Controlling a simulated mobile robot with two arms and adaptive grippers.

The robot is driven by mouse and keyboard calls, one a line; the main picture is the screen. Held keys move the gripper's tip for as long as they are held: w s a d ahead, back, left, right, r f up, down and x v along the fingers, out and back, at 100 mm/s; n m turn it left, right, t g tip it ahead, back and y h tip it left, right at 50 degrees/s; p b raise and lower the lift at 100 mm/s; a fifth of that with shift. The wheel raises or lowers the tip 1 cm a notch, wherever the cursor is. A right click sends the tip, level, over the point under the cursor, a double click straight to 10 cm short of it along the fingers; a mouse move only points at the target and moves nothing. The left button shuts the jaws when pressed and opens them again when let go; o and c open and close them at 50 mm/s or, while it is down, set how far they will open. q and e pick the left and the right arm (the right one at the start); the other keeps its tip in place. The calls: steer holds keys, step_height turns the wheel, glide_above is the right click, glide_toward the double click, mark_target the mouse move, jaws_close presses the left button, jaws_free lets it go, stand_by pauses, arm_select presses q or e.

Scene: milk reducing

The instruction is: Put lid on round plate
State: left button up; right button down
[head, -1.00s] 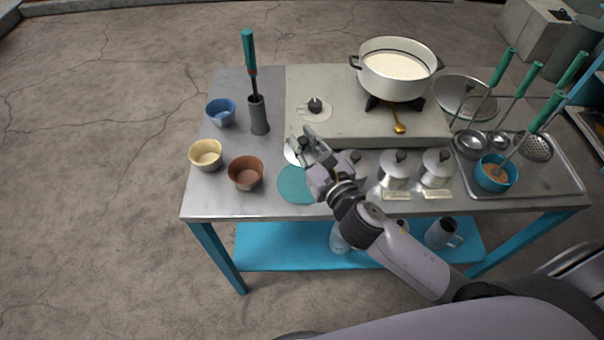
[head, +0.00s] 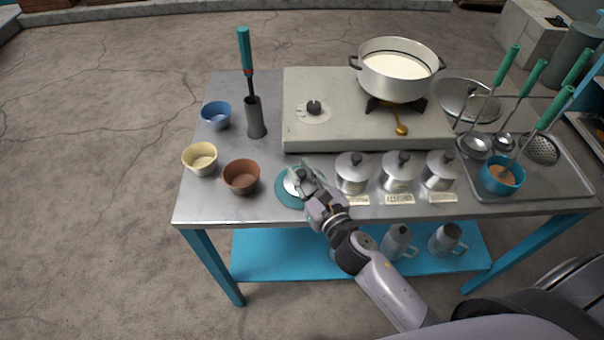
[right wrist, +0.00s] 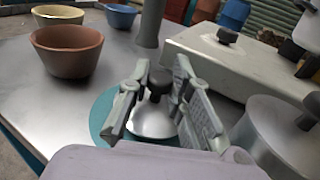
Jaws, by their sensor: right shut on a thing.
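The round plate (head: 284,200) is a flat teal disc lying near the table's front edge, left of the metal canisters. The lid (head: 291,184) is a small silvery dome over the plate in the head view, partly covered by my gripper. In the right wrist view the lid (right wrist: 153,122) shows its black knob between the fingers, with the teal plate (right wrist: 103,112) around and under it. I cannot tell whether the lid touches the plate. My right gripper (head: 297,178) is shut on the lid's knob; its fingers also show in the right wrist view (right wrist: 160,88). My left gripper is not in view.
A brown bowl (head: 241,177) stands close left of the plate, with yellow (head: 200,159) and blue (head: 216,115) bowls beyond. Lidded canisters (head: 352,173) stand close right. The stove (head: 320,135) with a pot of milk (head: 397,78) is behind.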

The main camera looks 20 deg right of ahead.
steer(key=shift+f+b, duration=0.55)
steer(key=shift+f, duration=0.1)
steer(key=c, duration=1.4)
jaws_free()
steer(key=shift+r, duration=0.1)
steer(key=shift+c, duration=0.2)
steer(key=shift+r, duration=0.2)
steer(key=shift+r+p, duration=0.4)
steer(key=shift+p, duration=0.25)
steer(key=s+d+b, duration=0.2)
steer(key=s+b, duration=0.1)
steer(key=s, duration=0.8)
steer(key=shift+s+r, duration=0.3)
steer(key=shift+s, duration=0.1)
